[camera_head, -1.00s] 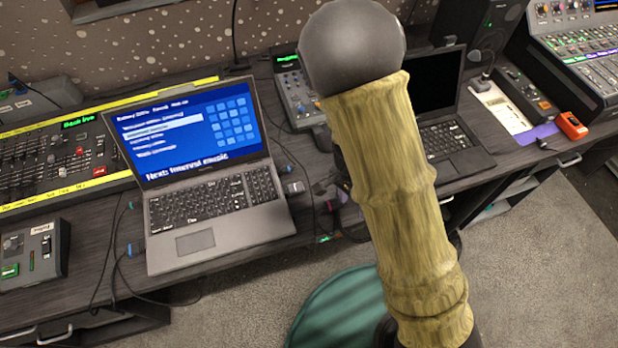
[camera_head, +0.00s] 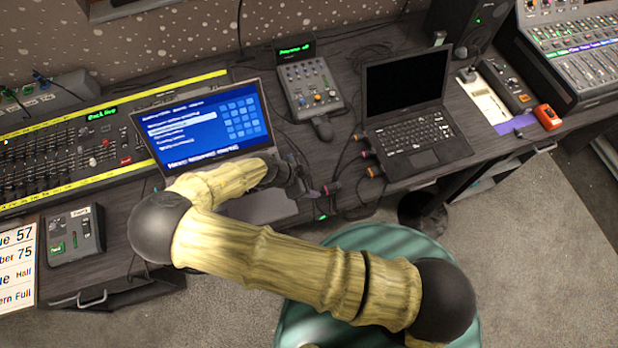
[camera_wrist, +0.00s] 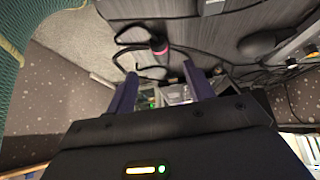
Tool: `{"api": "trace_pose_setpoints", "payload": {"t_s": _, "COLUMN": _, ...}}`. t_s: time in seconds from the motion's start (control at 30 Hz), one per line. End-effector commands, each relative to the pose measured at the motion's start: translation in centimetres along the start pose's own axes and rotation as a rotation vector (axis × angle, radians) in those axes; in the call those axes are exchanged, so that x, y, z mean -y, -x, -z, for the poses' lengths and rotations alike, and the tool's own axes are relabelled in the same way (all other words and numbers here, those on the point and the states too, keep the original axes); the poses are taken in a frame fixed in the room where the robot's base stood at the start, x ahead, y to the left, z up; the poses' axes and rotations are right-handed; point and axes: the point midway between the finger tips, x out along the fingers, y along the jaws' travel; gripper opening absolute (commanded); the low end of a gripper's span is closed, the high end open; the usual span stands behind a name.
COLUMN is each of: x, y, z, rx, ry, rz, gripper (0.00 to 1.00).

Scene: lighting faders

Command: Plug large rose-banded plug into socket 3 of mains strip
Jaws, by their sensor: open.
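A dark plug with a rose band (camera_wrist: 158,45) lies on the dark desk in the wrist view, its cable curling away to the left.
An open laptop (camera_head: 205,122) is partly hidden by my arm. A second laptop (camera_head: 410,110) stands right, with orange-banded plugs (camera_head: 374,172) beside it. A small mixer (camera_head: 308,88) is between them. Faders (camera_head: 60,150) fill the left; a green round seat (camera_head: 400,240) is below.

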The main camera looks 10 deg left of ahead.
Motion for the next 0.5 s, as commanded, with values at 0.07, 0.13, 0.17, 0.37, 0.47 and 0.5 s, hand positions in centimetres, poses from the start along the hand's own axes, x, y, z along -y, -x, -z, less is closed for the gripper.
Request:
{"api": "trace_pose_setpoints", "payload": {"t_s": 0.07, "x": 0.0, "y": -0.1, "z": 0.0, "rx": 0.001, "ry": 0.0, "rz": -0.001, "gripper": 0.53}}
{"api": "trace_pose_setpoints", "payload": {"t_s": 0.13, "x": 0.0, "y": -0.1, "z": 0.0, "rx": 0.001, "ry": 0.001, "rz": -0.002, "gripper": 0.53}}
{"api": "trace_pose_setpoints", "payload": {"t_s": 0.17, "x": 0.0, "y": -0.1, "z": 0.0, "rx": 0.001, "ry": 0.001, "rz": -0.002, "gripper": 0.53}}
{"api": "trace_pose_setpoints", "payload": {"t_s": 0.37, "x": -0.1, "y": -0.8, "z": -0.1, "rx": 0.002, "ry": 0.001, "rz": -0.003, "gripper": 0.53}}
{"api": "trace_pose_setpoints", "payload": {"t_s": 0.47, "x": -0.1, "y": -1.7, "z": -0.2, "rx": 0.002, "ry": 0.001, "rz": -0.005, "gripper": 0.53}}
{"api": "trace_pose_setpoints", "payload": {"t_s": 0.5, "x": -0.1, "y": -2.2, "z": -0.2, "rx": 0.002, "ry": 0.0, "rz": -0.005, "gripper": 0.53}}
